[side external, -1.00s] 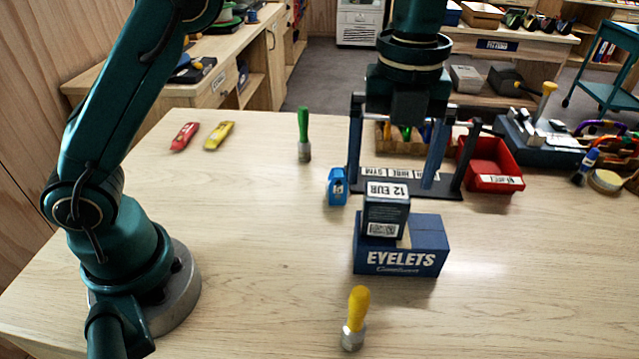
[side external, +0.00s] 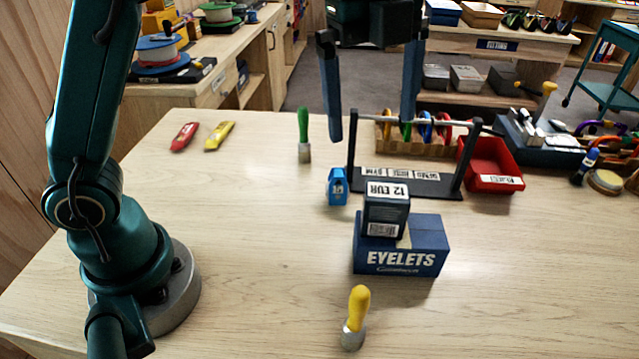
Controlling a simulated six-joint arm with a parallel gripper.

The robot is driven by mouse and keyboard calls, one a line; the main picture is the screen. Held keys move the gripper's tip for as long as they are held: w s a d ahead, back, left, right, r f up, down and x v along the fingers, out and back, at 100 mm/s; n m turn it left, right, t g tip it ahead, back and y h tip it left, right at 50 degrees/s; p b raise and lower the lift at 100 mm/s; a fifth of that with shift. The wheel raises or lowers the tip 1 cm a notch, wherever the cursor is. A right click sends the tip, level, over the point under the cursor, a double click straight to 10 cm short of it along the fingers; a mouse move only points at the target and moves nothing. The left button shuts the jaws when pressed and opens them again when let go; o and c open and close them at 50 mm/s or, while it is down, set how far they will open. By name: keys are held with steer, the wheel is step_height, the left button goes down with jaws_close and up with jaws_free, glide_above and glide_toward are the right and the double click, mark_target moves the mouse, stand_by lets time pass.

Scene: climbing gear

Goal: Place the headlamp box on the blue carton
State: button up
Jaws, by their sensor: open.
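The headlamp box, a small dark box (side external: 384,213) with a white "12 EUR" label on top, rests upright on the left part of the blue carton (side external: 425,252) marked "EYELETS". The carton sits on the table. My gripper (side external: 370,132) is open and empty, its two fingers pointing down, well above and behind the box. It touches neither the box nor the carton. The upper part of my gripper is cut off by the top of the picture.
A black rack (side external: 410,186) with a metal bar stands behind the carton. A red bin (side external: 490,165) is right of it. A blue item (side external: 337,186), a green-handled tool (side external: 304,135) and a yellow-handled tool (side external: 355,318) stand nearby. The table's left middle is clear.

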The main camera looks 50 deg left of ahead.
steer(key=s+a+f+n+t, duration=0.2)
steer(key=s+n, duration=0.4)
steer(key=n, duration=0.4)
steer(key=s+a+f+n+t, duration=0.2)
steer(key=s+a+f+n, duration=0.2)
steer(key=n, duration=0.7)
steer(key=s+a, duration=0.2)
steer(key=s, duration=0.1)
steer(key=shift+s+a+f+n, duration=0.15)
steer(key=shift+s+f+n, duration=0.1)
steer(key=shift+f+n, duration=0.1)
